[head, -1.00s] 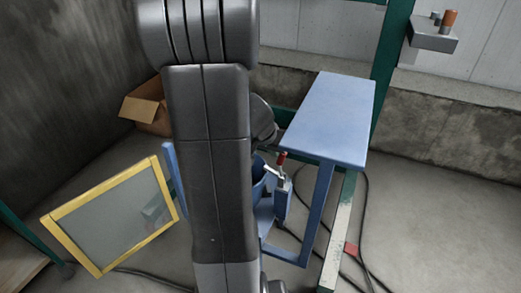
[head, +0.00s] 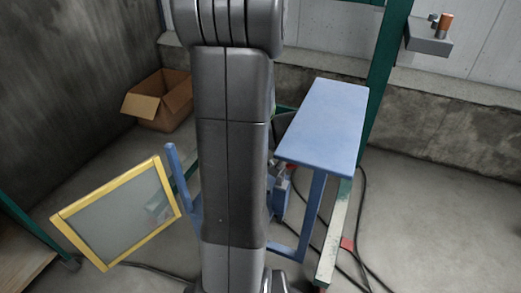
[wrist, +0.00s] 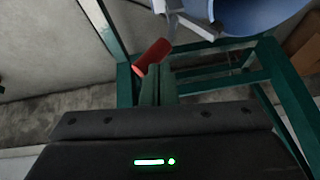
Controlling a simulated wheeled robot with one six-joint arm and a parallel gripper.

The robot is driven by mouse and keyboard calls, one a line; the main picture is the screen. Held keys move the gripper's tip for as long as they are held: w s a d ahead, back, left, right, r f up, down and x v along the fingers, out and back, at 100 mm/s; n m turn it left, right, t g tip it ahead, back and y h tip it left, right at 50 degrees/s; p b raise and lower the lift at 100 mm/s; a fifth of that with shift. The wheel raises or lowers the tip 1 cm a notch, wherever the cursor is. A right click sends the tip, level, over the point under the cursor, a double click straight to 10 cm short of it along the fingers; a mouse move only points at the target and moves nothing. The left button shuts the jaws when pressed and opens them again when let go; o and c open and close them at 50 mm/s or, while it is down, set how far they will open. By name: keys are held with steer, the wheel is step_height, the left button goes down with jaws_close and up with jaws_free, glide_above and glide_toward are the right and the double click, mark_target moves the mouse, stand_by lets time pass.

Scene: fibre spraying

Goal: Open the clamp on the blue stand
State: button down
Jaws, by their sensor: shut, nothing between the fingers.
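The blue stand (head: 325,125) is right of centre in the head view, with a flat top and blue legs. My own arm covers part of it and hides the clamp's red handle there. In the wrist view the clamp's red handle (wrist: 152,54) is tilted, just beyond my fingertips. The clamp's grey metal lever (wrist: 190,25) runs up from it toward a blue rounded part (wrist: 250,12). My gripper (wrist: 157,72) is shut and empty, its fingertips close to the handle's lower end. I cannot tell whether they touch it. In the head view my gripper is hidden.
A yellow-framed panel (head: 165,176) leans at the left. An open cardboard box (head: 160,100) lies behind it by the wall. A green post (head: 385,80) stands behind the blue stand. Dark cables lie on the floor, which is clear at the right.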

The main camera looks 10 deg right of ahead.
steer(key=shift+s+d+f+p, duration=0.3)
steer(key=shift+s+d+f, duration=0.1)
steer(key=shift+s+d, duration=0.15)
